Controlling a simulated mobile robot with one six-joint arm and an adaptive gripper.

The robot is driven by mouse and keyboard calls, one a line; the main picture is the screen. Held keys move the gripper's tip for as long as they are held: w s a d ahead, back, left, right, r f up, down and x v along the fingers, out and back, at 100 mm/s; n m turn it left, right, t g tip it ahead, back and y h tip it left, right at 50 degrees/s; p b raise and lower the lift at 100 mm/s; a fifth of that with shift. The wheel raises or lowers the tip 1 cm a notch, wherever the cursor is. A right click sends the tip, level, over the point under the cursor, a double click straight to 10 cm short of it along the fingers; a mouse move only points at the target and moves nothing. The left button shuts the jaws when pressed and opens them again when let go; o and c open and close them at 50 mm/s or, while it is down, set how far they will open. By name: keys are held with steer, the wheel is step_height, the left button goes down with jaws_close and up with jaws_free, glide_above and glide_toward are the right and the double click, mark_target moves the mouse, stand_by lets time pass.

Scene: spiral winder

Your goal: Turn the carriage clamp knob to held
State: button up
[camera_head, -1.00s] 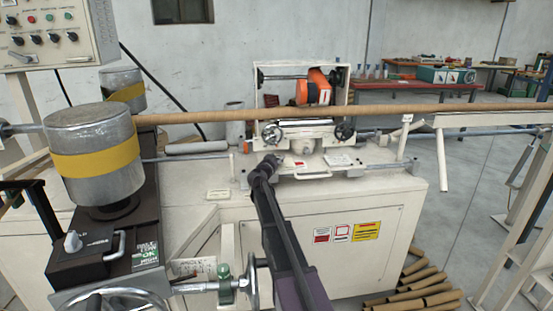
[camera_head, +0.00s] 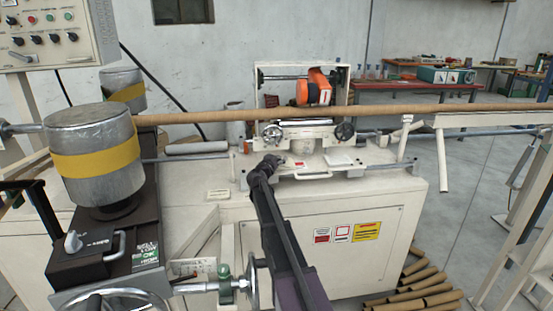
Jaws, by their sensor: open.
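The carriage (camera_head: 316,170) is a cream plate on the winder's front rail, below a frame with an orange motor unit (camera_head: 314,88). My gripper (camera_head: 268,161) is small and dark here, at the carriage's left end just below the left handwheel. It is open, and I see nothing held. Whether it touches the carriage is not clear.
A long brown tube (camera_head: 390,110) runs across above the carriage. A metal drum with a yellow band (camera_head: 95,155) stands at the left. A bar handle (camera_head: 312,177) projects at the carriage front. Cardboard tubes (camera_head: 425,288) lie on the floor at right.

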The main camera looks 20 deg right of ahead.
steer(key=v, duration=1.2)
stand_by(0.6)
